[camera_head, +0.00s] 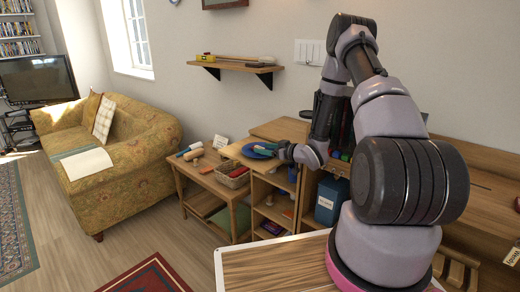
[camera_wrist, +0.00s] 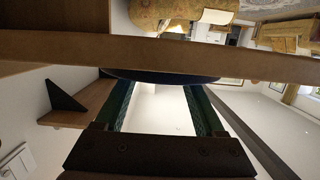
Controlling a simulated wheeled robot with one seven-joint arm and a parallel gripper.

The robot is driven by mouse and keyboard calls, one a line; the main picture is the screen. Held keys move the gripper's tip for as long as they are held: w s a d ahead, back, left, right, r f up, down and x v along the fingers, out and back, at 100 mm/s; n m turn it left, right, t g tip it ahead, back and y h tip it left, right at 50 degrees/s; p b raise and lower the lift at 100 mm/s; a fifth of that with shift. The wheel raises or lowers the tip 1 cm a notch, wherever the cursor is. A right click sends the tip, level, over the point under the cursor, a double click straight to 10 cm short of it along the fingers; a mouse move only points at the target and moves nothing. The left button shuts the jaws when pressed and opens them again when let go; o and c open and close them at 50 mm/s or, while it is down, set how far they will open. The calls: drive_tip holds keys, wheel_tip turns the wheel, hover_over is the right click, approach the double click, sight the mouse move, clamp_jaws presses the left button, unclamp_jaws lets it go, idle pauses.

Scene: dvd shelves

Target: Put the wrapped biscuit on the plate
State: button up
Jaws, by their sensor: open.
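The blue plate (camera_head: 249,149) lies on top of the low wooden cabinet. Its dark blue rim (camera_wrist: 160,76) also shows in the wrist view, behind a wooden edge. A small red thing (camera_head: 264,152) shows at the plate's right side, by my fingers; it may be the wrapped biscuit, but I cannot tell whether it rests on the plate. My gripper (camera_head: 276,150) is at the plate's right edge. In the wrist view my gripper (camera_wrist: 158,95) has its two fingers wide apart, with nothing seen between them but the pale background and plate rim.
A side table with a wicker basket (camera_head: 233,176) and small items stands left of the cabinet (camera_head: 258,189). A blue container (camera_head: 329,201) sits in the right compartment. A wall shelf (camera_head: 236,66) hangs above. The sofa (camera_head: 120,160) and open floor are at left.

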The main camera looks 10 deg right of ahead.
drive_tip(key=v, duration=0.9)
drive_tip(key=w+d+r+m+g+h, duration=0.1)
drive_tip(key=w+d+r+h, duration=0.15)
drive_tip(key=r, duration=0.35)
drive_tip(key=w+d+r+m+h, duration=0.1)
drive_tip(key=d+r+h, duration=0.1)
drive_tip(key=r+h, duration=0.3)
drive_tip(key=s+d+r+m+g+h, duration=0.15)
drive_tip(key=s+r+m, duration=0.35)
drive_tip(key=r, duration=0.8)
drive_tip(key=s+a+r+m+g, duration=0.1)
drive_tip(key=s+a+r, duration=0.2)
drive_tip(key=s, duration=0.6)
drive_tip(key=s+a+r+m+g+y, duration=0.1)
drive_tip(key=s+a+r+m, duration=0.1)
drive_tip(key=s, duration=0.7)
drive_tip(key=s+a+r+m+g+y, duration=0.1)
drive_tip(key=s+a+r, duration=0.3)
drive_tip(key=s, duration=0.6)
wheel_tip(320, 180, up, 3)
drive_tip(key=shift+a+f, duration=0.2)
